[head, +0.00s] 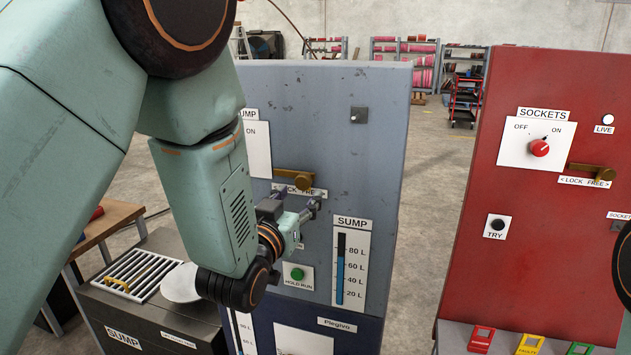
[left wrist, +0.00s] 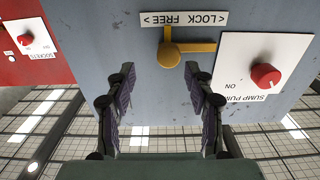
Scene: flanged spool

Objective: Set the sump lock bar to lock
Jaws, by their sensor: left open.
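The sump lock bar (head: 291,175) is a brass bar on the grey-blue panel, above its LOCK FREE label, partly hidden by my gripper. It lies about level, with its round knob at the right end in the head view. My left gripper (head: 292,203) is open and empty, just below the bar and facing the panel. In the left wrist view, the knob shows beyond the gap between the open fingertips (left wrist: 160,76).
A green HOLD RUN button (head: 297,274) and a SUMP level gauge (head: 350,265) sit below on the panel. A red SOCKETS cabinet (head: 480,240) with a similar brass bar (head: 590,168) stands right. A grated SUMP box (head: 125,310) is at lower left. Floor lies between the cabinets.

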